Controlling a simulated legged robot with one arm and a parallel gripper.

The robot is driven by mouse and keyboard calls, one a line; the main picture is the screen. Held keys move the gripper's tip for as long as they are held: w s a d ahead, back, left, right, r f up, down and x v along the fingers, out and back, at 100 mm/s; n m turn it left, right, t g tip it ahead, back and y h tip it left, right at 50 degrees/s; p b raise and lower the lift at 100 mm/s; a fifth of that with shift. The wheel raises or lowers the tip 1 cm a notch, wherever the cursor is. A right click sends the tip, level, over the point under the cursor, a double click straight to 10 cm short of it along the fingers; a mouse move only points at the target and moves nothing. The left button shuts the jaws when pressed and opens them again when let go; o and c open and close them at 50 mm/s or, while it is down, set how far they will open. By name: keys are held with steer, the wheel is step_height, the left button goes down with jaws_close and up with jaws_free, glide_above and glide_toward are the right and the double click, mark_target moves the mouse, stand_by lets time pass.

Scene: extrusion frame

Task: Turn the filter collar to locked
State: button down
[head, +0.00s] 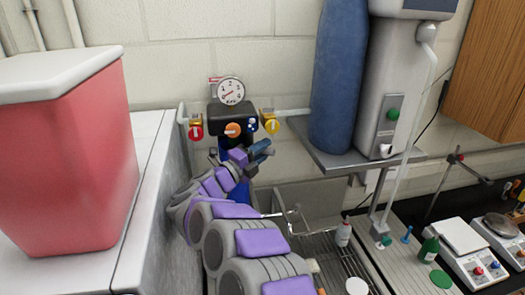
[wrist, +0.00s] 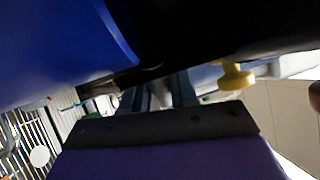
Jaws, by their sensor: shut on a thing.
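The filter unit hangs on the wall in the head view, with a black head (head: 228,115) and a blue housing (head: 249,169) below it. My arm covers most of the housing and the collar area. My gripper (head: 263,148) is at the front of the unit, just under the black head. In the wrist view its fingers (wrist: 163,92) are shut beside the blue housing (wrist: 65,45) and under a dark part (wrist: 215,30), which looks like the filter collar. The gripped spot is shadowed and its lock marking cannot be read.
A round gauge (head: 231,91) tops the unit. A red knob (head: 196,131), an orange knob (head: 233,130) and a yellow knob (head: 272,126) sit close around it. A red bin (head: 68,160) stands left; a blue cylinder (head: 339,80) stands on a shelf right, above the sink.

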steer(key=shift+f, duration=0.25)
steer(key=c, duration=1.4)
jaws_free()
steer(key=o, duration=0.4)
steer(key=shift+w+a, duration=0.1)
steer(key=shift+w, duration=0.2)
steer(key=shift+o, duration=0.2)
steer(key=shift+s+r, duration=0.1)
steer(key=shift+s, duration=0.05)
